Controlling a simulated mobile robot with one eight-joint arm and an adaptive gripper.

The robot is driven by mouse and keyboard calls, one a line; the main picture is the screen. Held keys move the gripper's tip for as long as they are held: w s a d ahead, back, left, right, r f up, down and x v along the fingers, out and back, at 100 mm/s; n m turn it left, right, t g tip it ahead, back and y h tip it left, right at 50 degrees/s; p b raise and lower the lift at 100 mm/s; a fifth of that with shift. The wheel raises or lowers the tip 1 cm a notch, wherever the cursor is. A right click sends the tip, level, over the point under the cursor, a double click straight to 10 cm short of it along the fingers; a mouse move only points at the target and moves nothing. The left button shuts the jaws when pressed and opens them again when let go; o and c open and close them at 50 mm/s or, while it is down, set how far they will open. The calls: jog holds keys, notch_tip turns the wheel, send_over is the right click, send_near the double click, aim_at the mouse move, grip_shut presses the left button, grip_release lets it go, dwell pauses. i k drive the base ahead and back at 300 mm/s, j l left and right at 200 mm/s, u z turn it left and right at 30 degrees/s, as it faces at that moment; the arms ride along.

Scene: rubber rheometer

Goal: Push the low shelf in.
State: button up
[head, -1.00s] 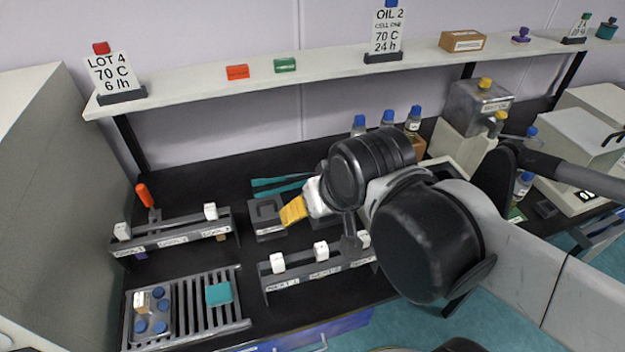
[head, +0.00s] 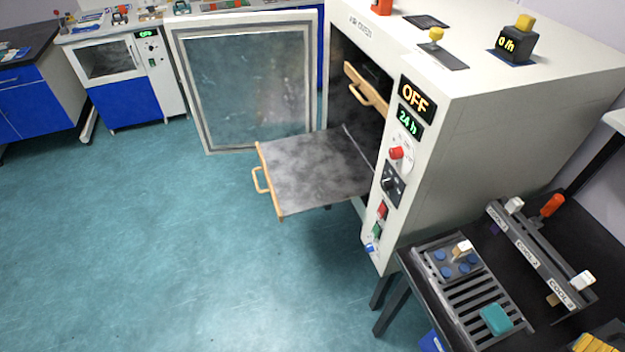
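The low shelf (head: 318,168) is a grey metal plate with a tan front strip and a tan handle (head: 259,181). It sticks far out of the white oven (head: 480,130) to the left, over the floor. A higher shelf's tan front (head: 366,90) shows inside the oven opening. The oven door (head: 250,85), a pale frame with a glass pane, stands open behind the low shelf. My gripper is not clearly in view; nothing touches the low shelf.
The oven panel reads OFF and 24 h (head: 410,119). At right, a black bench (head: 560,205) holds a slotted grey rack (head: 470,295) and a labelled rail (head: 530,250). A ribbed yellow piece (head: 597,344) is cut off at the bottom edge. Floor (head: 150,230) left of the shelf is clear.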

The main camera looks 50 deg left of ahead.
aim_at(316, 169)
jog(key=u, duration=2.2)
